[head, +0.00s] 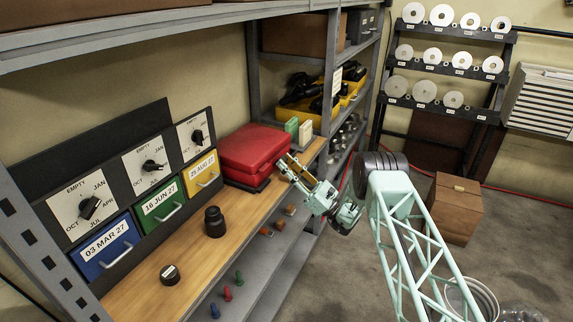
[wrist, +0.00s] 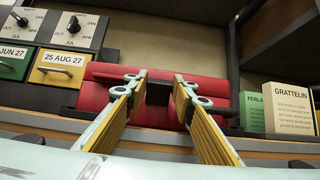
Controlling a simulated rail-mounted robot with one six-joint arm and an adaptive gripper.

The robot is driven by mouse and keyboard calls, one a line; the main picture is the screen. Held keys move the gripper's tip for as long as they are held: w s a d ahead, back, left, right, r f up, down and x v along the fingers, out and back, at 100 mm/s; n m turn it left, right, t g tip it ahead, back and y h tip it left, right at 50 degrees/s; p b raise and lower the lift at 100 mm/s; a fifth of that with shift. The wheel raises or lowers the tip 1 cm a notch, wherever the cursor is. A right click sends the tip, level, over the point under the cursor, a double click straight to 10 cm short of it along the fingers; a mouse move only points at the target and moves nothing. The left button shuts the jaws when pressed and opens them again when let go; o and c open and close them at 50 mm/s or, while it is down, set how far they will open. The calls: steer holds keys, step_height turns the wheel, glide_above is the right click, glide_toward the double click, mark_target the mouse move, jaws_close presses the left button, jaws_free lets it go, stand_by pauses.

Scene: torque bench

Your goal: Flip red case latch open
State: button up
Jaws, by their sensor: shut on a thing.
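The red case (head: 250,147) lies with its lid closed on the wooden shelf, to the right of the yellow drawer. It also shows in the wrist view (wrist: 105,98), straight ahead of my fingers. My gripper (head: 283,163) reaches the case's front from the right. In the wrist view my gripper (wrist: 159,80) has its two yellow-padded fingers at the case front, with a dark latch (wrist: 158,93) between them. The fingers are shut on this latch, which their tips partly hide.
Blue, green and yellow drawers (head: 200,173) with dials stand left of the case. Green and cream boxes (head: 305,132) stand close on its right. A dark jar (head: 214,222) and a knob (head: 170,274) sit on the shelf nearer the front. Small coloured pieces lie on the shelf below.

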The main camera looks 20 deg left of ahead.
stand_by(0.4)
steer(key=o, duration=0.9)
steer(key=shift+r, duration=0.1)
steer(key=shift+r, duration=4.85)
